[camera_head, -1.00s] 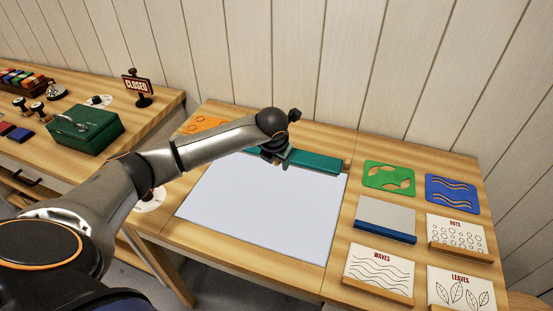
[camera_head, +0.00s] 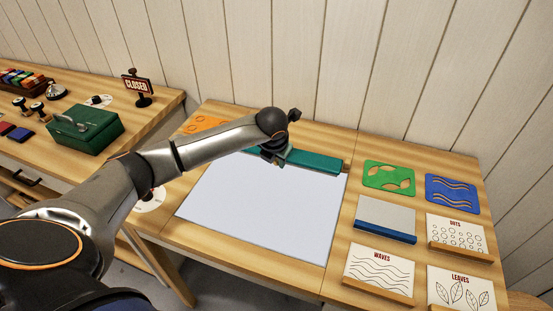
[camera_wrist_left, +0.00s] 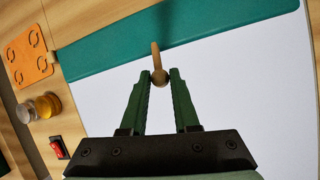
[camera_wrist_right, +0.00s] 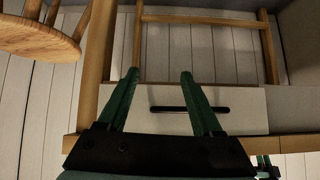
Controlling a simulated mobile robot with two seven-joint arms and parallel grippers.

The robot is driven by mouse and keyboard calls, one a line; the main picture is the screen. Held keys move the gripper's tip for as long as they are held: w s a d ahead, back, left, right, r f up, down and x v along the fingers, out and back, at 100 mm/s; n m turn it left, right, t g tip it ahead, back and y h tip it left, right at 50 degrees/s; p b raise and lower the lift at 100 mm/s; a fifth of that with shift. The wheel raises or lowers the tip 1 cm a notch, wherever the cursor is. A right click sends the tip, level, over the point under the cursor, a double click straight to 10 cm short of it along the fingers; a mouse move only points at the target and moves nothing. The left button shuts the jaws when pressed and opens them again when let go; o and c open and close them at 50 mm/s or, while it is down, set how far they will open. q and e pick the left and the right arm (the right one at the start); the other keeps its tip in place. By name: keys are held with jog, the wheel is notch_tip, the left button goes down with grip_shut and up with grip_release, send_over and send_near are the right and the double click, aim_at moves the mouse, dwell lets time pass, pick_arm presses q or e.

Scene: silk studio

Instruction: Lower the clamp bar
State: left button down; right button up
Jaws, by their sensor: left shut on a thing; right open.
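The teal clamp bar (camera_head: 312,161) lies along the back edge of the white sheet (camera_head: 262,205) on the wooden table. It also shows in the left wrist view (camera_wrist_left: 110,54), with a wooden knob (camera_wrist_left: 158,70) standing at its front edge. My left gripper (camera_wrist_left: 160,76) is shut on the knob, its fingertips either side of it. In the head view my left gripper (camera_head: 272,158) is mostly hidden by its own arm, at the bar's middle. My right gripper (camera_wrist_right: 158,75) is open and empty, facing a pale drawer front with a dark handle (camera_wrist_right: 189,109).
An orange stencil (camera_wrist_left: 29,57), small jars (camera_wrist_left: 47,105) and a red switch (camera_wrist_left: 59,147) lie left of the sheet.

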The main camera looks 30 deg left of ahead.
dwell(0.6)
pick_arm(q)
jog(key=shift+w+a+r+b, duration=0.1)
jog(key=shift+w+r+b, duration=0.2)
jog(key=shift+b, duration=0.15)
jog(key=shift+r, duration=0.3)
jog(key=c, duration=0.7)
grip_release()
jog(key=shift+f, duration=0.1)
jog(key=shift+o, duration=0.2)
jog(key=shift+s, duration=0.1)
jog(key=b+v, duration=0.1)
jog(key=v, duration=1.1)
